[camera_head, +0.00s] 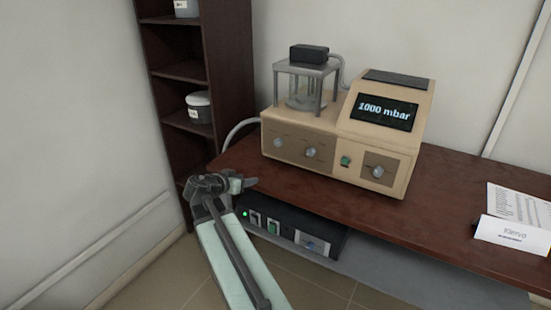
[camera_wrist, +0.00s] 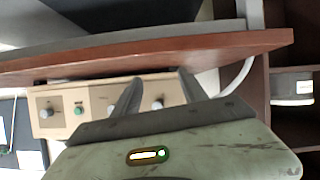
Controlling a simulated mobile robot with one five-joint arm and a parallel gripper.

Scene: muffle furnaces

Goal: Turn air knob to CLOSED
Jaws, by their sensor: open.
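A beige vacuum unit (camera_head: 330,130) stands on the table, its display reading "1000 mbar". Its front has a left knob (camera_head: 278,143), a middle knob (camera_head: 310,152), a green button (camera_head: 345,160) and a right knob (camera_head: 378,171). The labels are too small to read, so I cannot tell which is the air knob. My gripper (camera_head: 243,184) is open and empty near the table's front left edge, apart from the unit. In the upside-down wrist view, the leftmost knob of the unit (camera_wrist: 157,104) shows between my gripper's fingers (camera_wrist: 157,86).
The brown table (camera_head: 440,205) has an edge close to my gripper. A black box (camera_head: 290,228) with switches and a green light sits below it. A dark shelf (camera_head: 185,72) stands behind left. A name card (camera_head: 513,234) lies at the right.

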